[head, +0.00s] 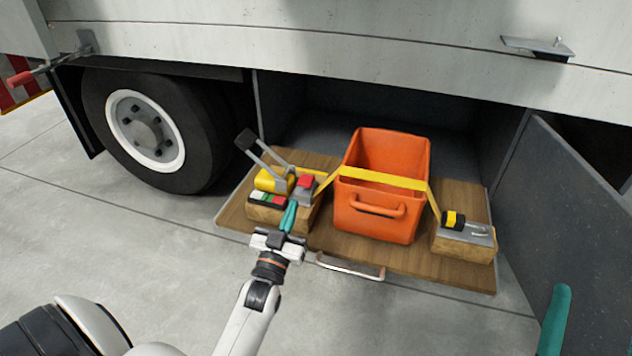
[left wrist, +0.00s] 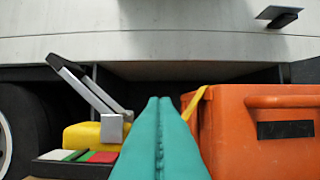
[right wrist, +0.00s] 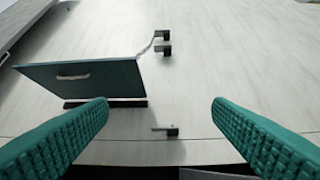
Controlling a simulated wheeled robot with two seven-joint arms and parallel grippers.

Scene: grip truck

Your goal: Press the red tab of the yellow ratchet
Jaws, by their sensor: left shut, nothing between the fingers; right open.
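The yellow ratchet (head: 268,182) sits on a wooden block on the left of the pull-out wooden tray, its dark-tipped grey lever raised. The red tab (head: 306,181) is at its right side, by the yellow strap. In the left wrist view the ratchet's yellow body (left wrist: 84,136) is left of the fingers; I cannot make out the tab there. My left gripper (head: 289,217) is shut and empty, its tips just in front of and below the tab; contact cannot be told. My right gripper (right wrist: 160,104) is open and empty, facing the truck's side.
An orange crate (head: 385,219) stands just right of the ratchet, the yellow strap (head: 385,178) across it to a buckle block (head: 463,240). A red, white and green strip (head: 267,199) lies before the ratchet. A wheel (head: 150,130) is left, an open door (head: 575,210) right.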

